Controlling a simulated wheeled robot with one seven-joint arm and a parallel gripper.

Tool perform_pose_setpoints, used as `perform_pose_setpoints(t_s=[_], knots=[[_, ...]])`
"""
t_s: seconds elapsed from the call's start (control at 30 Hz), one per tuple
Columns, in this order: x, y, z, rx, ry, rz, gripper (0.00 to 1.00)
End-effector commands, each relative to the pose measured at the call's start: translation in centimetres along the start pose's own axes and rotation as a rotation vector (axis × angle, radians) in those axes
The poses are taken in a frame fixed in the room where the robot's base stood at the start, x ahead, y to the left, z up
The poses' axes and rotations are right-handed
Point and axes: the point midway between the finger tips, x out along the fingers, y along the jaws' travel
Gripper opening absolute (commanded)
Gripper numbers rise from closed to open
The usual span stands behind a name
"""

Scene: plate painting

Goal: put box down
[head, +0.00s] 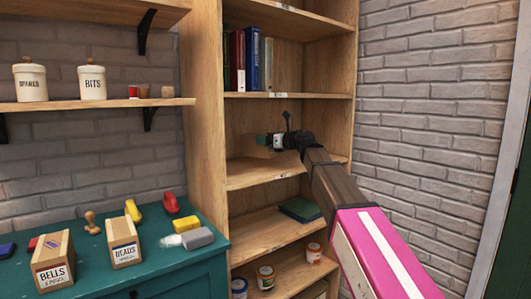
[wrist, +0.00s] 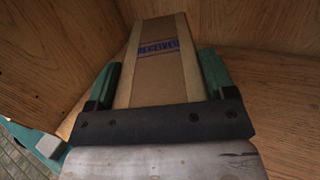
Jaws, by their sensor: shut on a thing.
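My gripper (head: 268,140) reaches into the middle bay of the wooden bookcase (head: 205,130). In the wrist view, the two green fingers of my gripper (wrist: 160,60) are shut on the sides of a brown cardboard box (wrist: 158,88) with a blue printed label. In the head view only a small part of this box shows beside the fingers; my gripper and arm hide much of it. The box is over the bookcase's middle shelf (head: 255,175). I cannot tell whether its underside touches the shelf.
Two labelled boxes, BELLS (head: 53,265) and one beside it (head: 122,243), stand on the teal cabinet (head: 70,230). Books (head: 252,60) fill part of the shelf above. A green book (head: 300,209) and small tubs (head: 266,276) sit below. The bookcase walls are close around my gripper.

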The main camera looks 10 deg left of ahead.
Motion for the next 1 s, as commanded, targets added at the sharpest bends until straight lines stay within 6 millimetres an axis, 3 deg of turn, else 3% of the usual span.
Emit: perform_pose_setpoints(t_s=[0.27, 0.53, 0.93, 0.97, 1.0], knots=[[-0.1, 0.1, -1.7, 0.002, -0.003, 0.0, 0.38], [0.1, 0.0, -4.9, 0.003, -0.002, 0.001, 0.38], [0.3, -0.1, -5.4, 0.001, -0.003, 0.001, 0.38], [0.3, -0.1, -5.5, 0.0, -0.002, 0.001, 0.8], [0.3, -0.1, -5.4, 0.0, -0.002, 0.001, 0.93]])
